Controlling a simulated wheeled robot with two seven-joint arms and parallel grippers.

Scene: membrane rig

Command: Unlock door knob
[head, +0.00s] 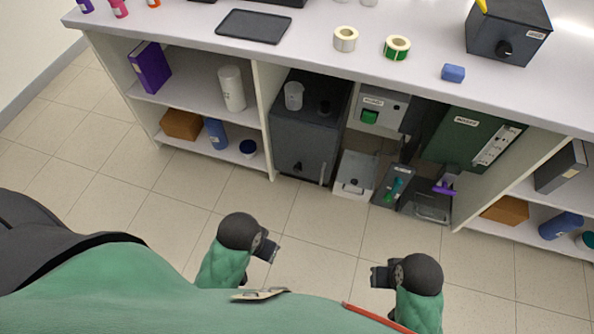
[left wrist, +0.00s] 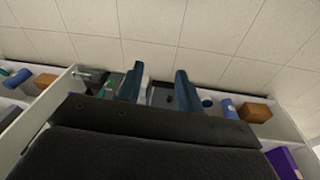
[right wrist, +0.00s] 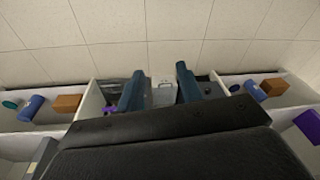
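A dark grey cabinet (head: 296,140) stands under the bench, with a small dark round knob (head: 298,167) low on its front and a pale upright bar near its right edge. Which knob is the task's door knob I cannot tell. A dark box (head: 504,30) on the bench also has a black knob (head: 504,48). My left gripper (head: 268,247) is out in front of the bench, apart from everything; its fingers are spread and empty in the left wrist view (left wrist: 157,88). My right gripper (head: 380,275) is also in front, apart; its fingers are spread and empty in the right wrist view (right wrist: 160,88).
Right of the cabinet are a grey unit with a green button (head: 369,117), a purple handle (head: 445,188) and a dark green panel (head: 468,140). Side shelves hold a purple binder (head: 150,66) and brown boxes. Tape rolls (head: 346,39) lie on the bench. The floor in front is clear.

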